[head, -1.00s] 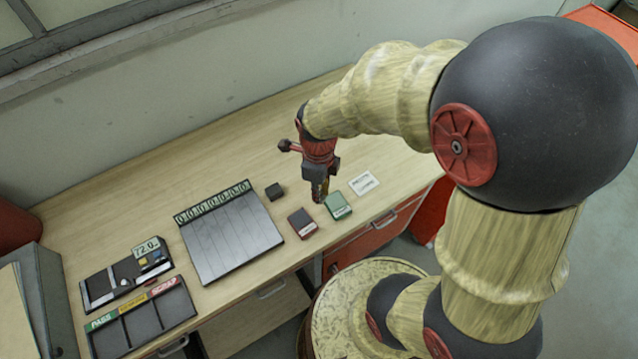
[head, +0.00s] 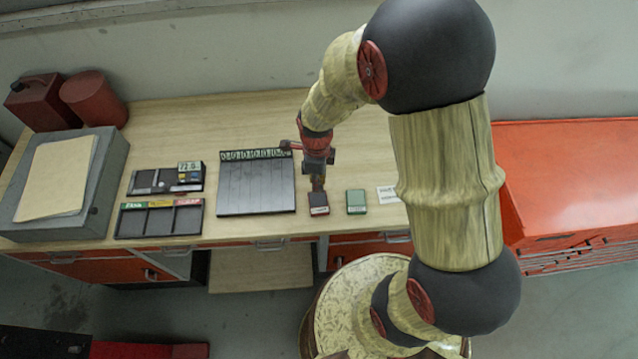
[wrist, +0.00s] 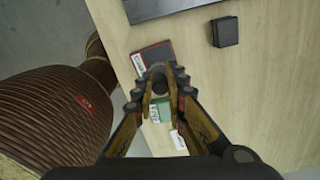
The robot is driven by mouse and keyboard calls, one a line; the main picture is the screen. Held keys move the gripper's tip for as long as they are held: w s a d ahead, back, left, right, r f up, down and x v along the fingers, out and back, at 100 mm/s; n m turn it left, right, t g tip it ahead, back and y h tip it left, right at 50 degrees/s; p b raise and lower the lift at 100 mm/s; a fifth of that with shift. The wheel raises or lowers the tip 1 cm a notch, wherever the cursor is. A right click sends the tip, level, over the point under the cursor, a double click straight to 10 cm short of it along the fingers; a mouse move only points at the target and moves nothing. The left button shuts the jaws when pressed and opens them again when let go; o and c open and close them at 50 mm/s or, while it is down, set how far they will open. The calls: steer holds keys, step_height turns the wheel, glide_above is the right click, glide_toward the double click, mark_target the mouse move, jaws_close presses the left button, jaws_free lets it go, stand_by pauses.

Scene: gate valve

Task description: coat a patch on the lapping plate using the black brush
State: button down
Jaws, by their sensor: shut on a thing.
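My gripper (head: 318,184) points down just behind a dark red box (head: 318,203) on the bench. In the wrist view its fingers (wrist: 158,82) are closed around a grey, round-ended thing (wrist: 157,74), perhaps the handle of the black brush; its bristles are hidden. A dark grey plate with lines across it (head: 256,188), which looks like the lapping plate, lies left of the gripper. Its edge shows at the top of the wrist view (wrist: 165,8). The red box (wrist: 152,56) shows beyond the fingertips, and a green box (head: 356,201) stands to its right.
A small black block (wrist: 226,32) lies near the plate. A white card (head: 387,194) lies right of the green box. Left are a dark tray (head: 160,219), a tool holder (head: 150,181) and a grey block (head: 107,190) with a folder. The bench behind the plate is clear.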

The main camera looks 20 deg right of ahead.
steer(key=shift+f+b, duration=2)
steer(key=shift+f, duration=0.9)
steer(key=shift+s+f+b, duration=0.15)
steer(key=shift+f+b, duration=0.15)
steer(key=shift+f, duration=0.25)
steer(key=shift+r, duration=0.15)
steer(key=shift+r+p, duration=2.5)
steer(key=shift+r, duration=0.95)
steer(key=shift+f, duration=0.1)
